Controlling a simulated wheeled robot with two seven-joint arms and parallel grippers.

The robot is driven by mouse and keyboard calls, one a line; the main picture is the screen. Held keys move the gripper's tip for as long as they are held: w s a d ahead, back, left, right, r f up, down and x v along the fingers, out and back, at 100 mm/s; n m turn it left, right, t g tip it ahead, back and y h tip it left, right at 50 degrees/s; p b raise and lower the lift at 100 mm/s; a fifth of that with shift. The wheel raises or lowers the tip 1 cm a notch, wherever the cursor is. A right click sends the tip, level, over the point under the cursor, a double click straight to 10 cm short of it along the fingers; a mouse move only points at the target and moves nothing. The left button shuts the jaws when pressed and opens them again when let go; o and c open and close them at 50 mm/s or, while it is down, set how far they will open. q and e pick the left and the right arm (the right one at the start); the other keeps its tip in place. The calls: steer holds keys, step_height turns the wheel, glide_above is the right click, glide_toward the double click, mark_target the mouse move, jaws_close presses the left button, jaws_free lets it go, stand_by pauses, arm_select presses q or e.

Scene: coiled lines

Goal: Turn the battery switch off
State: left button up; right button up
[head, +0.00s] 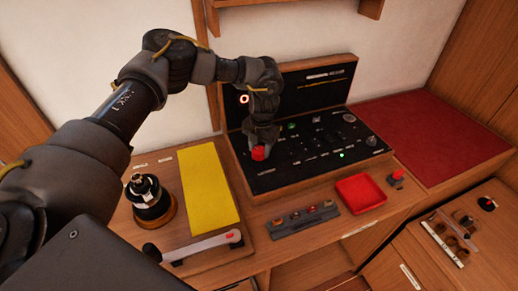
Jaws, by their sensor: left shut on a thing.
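The black control panel (300,165) lies in a wooden frame on the bench, with an upright black back section behind it. A red knob (259,154), which looks like the battery switch, is at the panel's left side. My left gripper (261,146) comes down onto it from above and is shut on it. The fingers hide the upper part of the knob, and I cannot read which way it is turned. My right gripper is not in view.
A yellow pad (208,188), a dark winch (150,203) and a pale-handled lever (205,245) are left of the panel. A grey strip (303,220), a red tray (360,194) and a small red-topped control (397,177) are in front. A red cushion (440,135) is at right.

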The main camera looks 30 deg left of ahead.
mark_target(260, 151)
arm_select(q)
steer(key=m+b, duration=0.1)
steer(key=m, duration=0.4)
steer(key=shift+a+r, duration=0.1)
stand_by(0.5)
steer(key=o, duration=1)
steer(key=shift+b, duration=0.3)
steer(key=shift+s+d+r+b, duration=0.1)
steer(key=shift+r+b, duration=0.3)
steer(key=shift+r, duration=1.4)
steer(key=shift+s+d+r+b, duration=0.1)
steer(key=shift+r+b, duration=0.25)
steer(key=shift+r, duration=1.5)
steer(key=shift+s+d+r+b, duration=0.1)
steer(key=shift+r+b, duration=0.3)
steer(key=shift+r, duration=1.4)
